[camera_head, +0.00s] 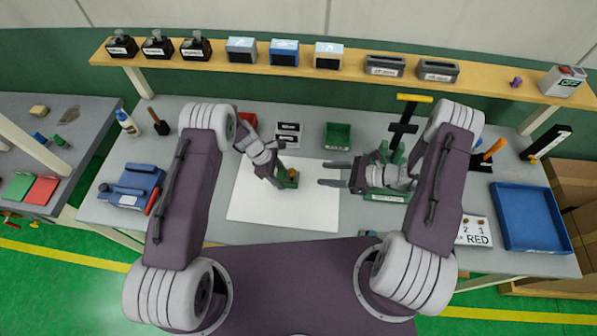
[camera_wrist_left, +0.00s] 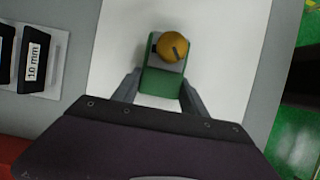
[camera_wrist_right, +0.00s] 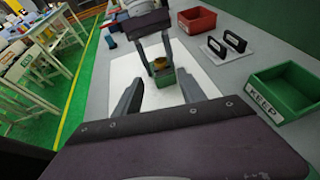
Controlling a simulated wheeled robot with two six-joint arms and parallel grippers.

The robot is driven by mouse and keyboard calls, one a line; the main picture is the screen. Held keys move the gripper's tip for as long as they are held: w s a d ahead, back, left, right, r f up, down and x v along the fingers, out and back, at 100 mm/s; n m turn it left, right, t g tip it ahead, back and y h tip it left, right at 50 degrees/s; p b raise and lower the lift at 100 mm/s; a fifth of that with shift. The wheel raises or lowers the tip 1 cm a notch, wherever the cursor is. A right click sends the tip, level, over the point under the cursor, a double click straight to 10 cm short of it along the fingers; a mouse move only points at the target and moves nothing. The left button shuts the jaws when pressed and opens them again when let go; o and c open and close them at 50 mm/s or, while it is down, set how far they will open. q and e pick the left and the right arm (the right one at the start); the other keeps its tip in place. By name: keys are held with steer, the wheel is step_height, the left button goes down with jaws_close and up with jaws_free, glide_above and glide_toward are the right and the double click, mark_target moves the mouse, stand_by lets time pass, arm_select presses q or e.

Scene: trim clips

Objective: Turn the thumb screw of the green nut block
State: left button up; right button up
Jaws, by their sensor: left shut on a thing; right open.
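The green nut block (camera_head: 289,181) stands on the white sheet (camera_head: 313,205) in the middle of the bench. Its thumb screw (camera_wrist_left: 173,46) is a yellow-brown knob with a dark line across the top. My left gripper (camera_head: 280,181) is shut on the green nut block; in the left wrist view its fingers sit on both sides of the green body (camera_wrist_left: 161,85). My right gripper (camera_head: 330,173) is open and empty to the right of the block, its fingers pointing at it. In the right wrist view the block (camera_wrist_right: 164,82) and knob (camera_wrist_right: 158,64) lie beyond the fingertips, apart from them.
A green bin (camera_head: 338,136) and black-handled pieces (camera_head: 288,135) stand behind the sheet. A blue tray (camera_head: 530,217) is at right, a blue tool (camera_head: 134,186) at left. The white sheet is otherwise clear.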

mark_target(292, 172)
steer(key=x, duration=1.1)
jaws_close()
steer(key=shift+t, duration=0.3)
steer(key=m+t, duration=0.1)
steer(key=m+t+h, duration=0.1)
steer(key=m+t, duration=0.1)
steer(key=shift+s+a+m+h, duration=0.3)
steer(key=shift+s+a+h, duration=0.05)
steer(key=shift+s+h, duration=0.05)
steer(key=shift+s+a+m+t+h, duration=0.1)
steer(key=shift+m+t+h, duration=0.9)
steer(key=shift+m, duration=0.1)
